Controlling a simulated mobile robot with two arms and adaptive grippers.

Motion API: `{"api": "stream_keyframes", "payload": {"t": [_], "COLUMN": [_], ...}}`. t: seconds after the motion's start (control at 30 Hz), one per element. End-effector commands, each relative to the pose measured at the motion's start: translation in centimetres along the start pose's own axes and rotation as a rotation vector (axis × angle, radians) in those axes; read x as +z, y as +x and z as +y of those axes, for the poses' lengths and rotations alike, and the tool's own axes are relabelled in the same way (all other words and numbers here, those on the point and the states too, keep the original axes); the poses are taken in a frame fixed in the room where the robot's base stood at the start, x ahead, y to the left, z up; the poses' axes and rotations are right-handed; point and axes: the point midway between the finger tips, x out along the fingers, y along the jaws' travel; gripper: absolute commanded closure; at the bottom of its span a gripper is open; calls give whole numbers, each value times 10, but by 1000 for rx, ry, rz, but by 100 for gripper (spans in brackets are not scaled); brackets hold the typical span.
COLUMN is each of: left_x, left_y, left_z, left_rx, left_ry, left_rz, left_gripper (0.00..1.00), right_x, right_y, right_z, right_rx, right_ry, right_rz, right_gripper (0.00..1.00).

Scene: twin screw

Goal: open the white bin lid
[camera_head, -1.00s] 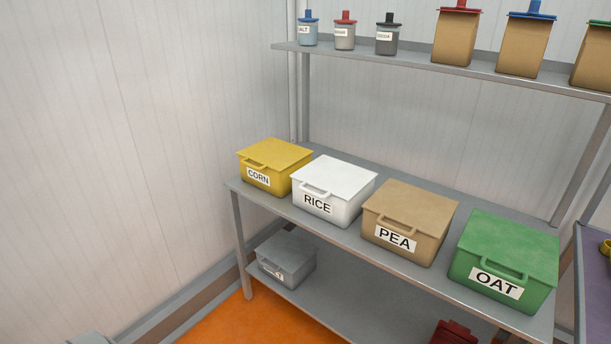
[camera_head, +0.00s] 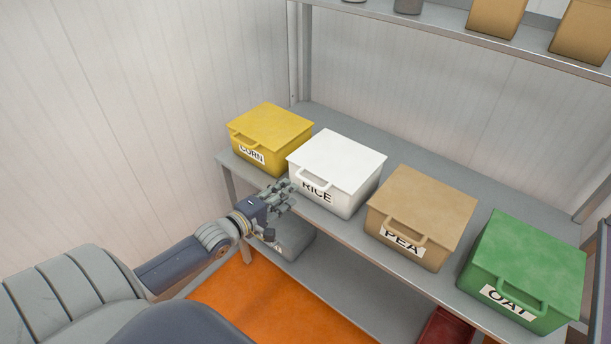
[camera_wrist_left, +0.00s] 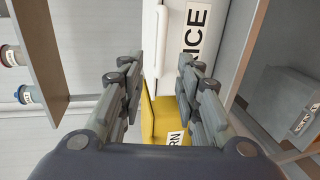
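The white bin (camera_head: 332,175) with the RICE label stands on the middle shelf, between the yellow and tan bins. Its white lid (camera_head: 338,160) lies flat and closed, with a handle (camera_head: 309,182) at the front edge. My left gripper (camera_head: 284,192) is just in front of the white bin's left front corner, near the handle. In the left wrist view its two fingers (camera_wrist_left: 160,82) are apart with nothing between them, and the white bin (camera_wrist_left: 190,15) with its handle (camera_wrist_left: 161,40) shows ahead. I cannot tell whether a finger touches the bin. My right gripper is not in view.
A yellow CORN bin (camera_head: 268,140) stands close on the left; a tan PEA bin (camera_head: 420,217) and green OAT bin (camera_head: 522,272) stand to the right. A grey bin (camera_head: 290,240) sits on the lower shelf. An upper shelf (camera_head: 440,30) runs above.

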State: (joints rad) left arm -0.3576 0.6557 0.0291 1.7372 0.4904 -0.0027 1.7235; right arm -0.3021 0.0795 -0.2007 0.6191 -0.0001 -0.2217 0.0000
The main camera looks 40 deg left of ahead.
Motion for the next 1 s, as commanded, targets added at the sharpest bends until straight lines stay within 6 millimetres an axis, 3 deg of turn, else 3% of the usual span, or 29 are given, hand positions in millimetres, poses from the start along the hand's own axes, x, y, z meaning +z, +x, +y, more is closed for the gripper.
{"api": "stream_keyframes", "payload": {"t": [0.2, 0.6, 1.0], "left_x": [-1, -1, 0], "left_y": [32, 82, 95], "left_z": [2, 1, 0], "left_rx": [3, 2, 0], "left_ry": [2, 3, 4], "left_rz": [2, 2, 1], "left_gripper": [69, 69, 69], "right_x": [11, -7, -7], "right_y": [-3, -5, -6], "right_z": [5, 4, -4], "right_rx": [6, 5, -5], "right_ry": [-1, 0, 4], "right_rz": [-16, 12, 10], "right_gripper": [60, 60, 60]}}
